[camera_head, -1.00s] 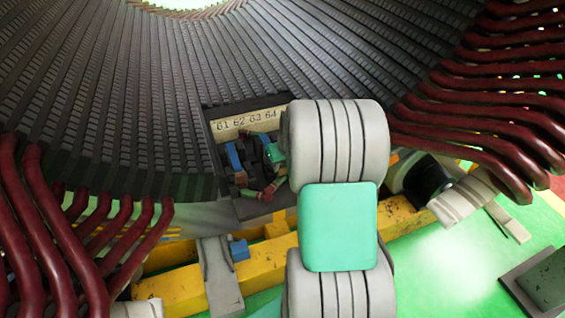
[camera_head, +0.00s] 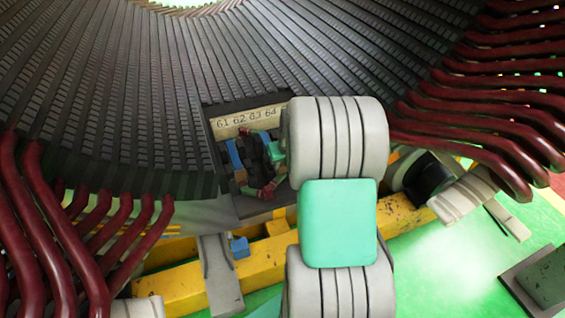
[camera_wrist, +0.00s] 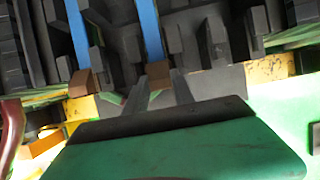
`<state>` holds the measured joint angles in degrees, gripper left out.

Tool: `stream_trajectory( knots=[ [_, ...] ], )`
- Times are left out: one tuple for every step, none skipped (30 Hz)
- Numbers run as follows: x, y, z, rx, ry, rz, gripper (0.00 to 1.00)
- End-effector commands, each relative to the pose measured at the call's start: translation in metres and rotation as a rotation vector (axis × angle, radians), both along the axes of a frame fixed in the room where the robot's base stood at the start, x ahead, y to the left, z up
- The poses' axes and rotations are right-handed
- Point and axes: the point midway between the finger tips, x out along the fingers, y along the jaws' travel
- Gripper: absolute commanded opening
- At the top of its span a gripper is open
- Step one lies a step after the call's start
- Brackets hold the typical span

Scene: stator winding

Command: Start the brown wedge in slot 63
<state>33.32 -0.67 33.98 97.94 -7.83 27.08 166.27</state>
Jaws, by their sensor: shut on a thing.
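The number plate (camera_head: 246,122) reads 61 62 63 64 above a dark recess at the stator's lower edge in the head view. A blue strip (camera_head: 234,153) stands at the left of this recess, below 61. In the wrist view two blue strips (camera_wrist: 76,32) run down between dark teeth. My gripper (camera_wrist: 158,88) is shut on a small brown wedge (camera_wrist: 158,72), close to the lower end of the right blue strip (camera_wrist: 151,30). I cannot tell whether the wedge is inside the slot. In the head view my arm hides much of the gripper.
Dark red coil ends (camera_head: 40,215) hang at the left, and more (camera_head: 500,95) spread at the right. A yellow beam (camera_head: 262,262) crosses below the stator. A brown block (camera_wrist: 80,83) shows by the left blue strip.

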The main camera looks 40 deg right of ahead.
Motion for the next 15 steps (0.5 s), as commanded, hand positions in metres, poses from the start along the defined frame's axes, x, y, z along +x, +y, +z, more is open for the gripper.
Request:
stream_trajectory(
  knots=[
    [0.0003,-0.0001,-0.0002,0.0,0.0,0.0,0.0],
    [0.0007,-0.0002,-0.0001,0.0,0.0,0.0,0.0],
    [0.0012,-0.0003,-0.0002,0.0,0.0,0.0,0.0],
    [0.0019,-0.0005,-0.0002,0.0,0.001,0.0,0.0],
    [0.0024,-0.0006,-0.0003,0.0,0.001,0.0,0.0],
    [0.0031,-0.0008,-0.0003,0.0,0.001,0.0,0.0],
    [0.0037,-0.001,-0.0004,0.0,0.001,0.0,0.0],
    [0.0042,-0.0011,-0.0004,0.0,0.001,0.0,0.0],
    [0.005,-0.0012,-0.0004,0.0,0.001,0.0,0.0],
    [0.0055,-0.0014,-0.0004,0.0,0.001,0.0,0.0],
    [0.0061,-0.0015,-0.0003,0.0,0.001,0.0,0.0],
    [0.0068,-0.0018,-0.0002,0.0,0.001,0.0,0.0],
    [0.0075,-0.002,-0.0001,0.0,0.001,0.0,0.0],
    [0.0081,-0.0021,-0.0001,0.0,0.001,0.0,0.0],
    [0.0089,-0.0023,-0.0001,0.0,0.001,0.0,0.0]
  ],
)
